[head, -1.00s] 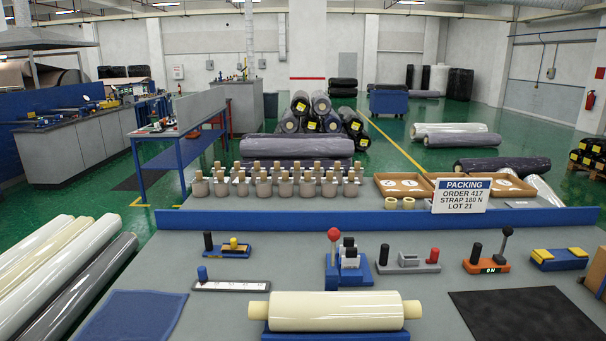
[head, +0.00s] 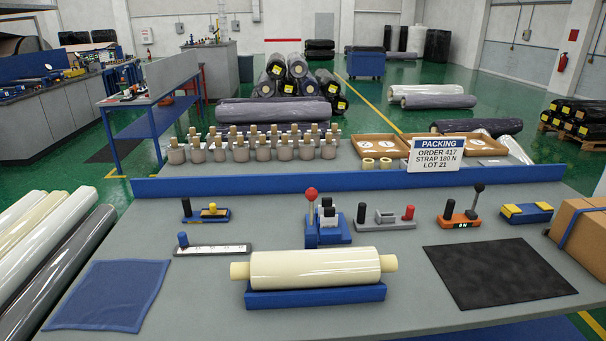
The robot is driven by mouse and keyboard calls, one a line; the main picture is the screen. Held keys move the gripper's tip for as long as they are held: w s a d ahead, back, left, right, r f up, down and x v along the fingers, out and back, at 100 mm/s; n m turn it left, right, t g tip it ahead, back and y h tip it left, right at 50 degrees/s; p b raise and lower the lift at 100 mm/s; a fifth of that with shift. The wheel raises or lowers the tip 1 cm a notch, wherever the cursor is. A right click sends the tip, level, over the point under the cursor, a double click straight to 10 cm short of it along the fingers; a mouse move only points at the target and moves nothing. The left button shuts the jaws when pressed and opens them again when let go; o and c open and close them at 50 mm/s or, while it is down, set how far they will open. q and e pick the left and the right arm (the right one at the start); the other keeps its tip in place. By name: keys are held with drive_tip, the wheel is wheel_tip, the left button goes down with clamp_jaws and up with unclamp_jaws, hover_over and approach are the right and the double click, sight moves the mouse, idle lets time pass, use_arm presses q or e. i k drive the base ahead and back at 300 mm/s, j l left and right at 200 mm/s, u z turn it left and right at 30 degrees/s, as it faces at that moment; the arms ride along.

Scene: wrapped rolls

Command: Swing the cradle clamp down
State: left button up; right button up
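A cream wrapped roll (head: 315,268) with narrower core ends lies in a blue cradle (head: 315,295) at the front middle of the grey table. Just behind it stands a blue block device (head: 328,234) with an upright lever topped by a red ball (head: 311,194) and black and grey blocks beside the lever. I cannot tell from this view whether this lever is the cradle clamp; no clamp arm shows lying over the roll. Neither of my grippers is in view.
Behind the roll are a grey fixture (head: 386,217), an orange lever device (head: 459,217) and a blue-yellow block (head: 526,212). A blue cloth (head: 108,294) lies left, a black mat (head: 499,272) right, a cardboard box (head: 583,235) at the right edge. A blue rail (head: 350,176) crosses behind.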

sight(312, 194)
drive_tip(key=l+u, duration=0.35)
drive_tip(key=k+l+u, duration=0.1)
drive_tip(key=l+u, duration=0.25)
drive_tip(key=k+l+u, duration=0.1)
drive_tip(key=l+u, duration=0.25)
drive_tip(key=j, duration=0.1)
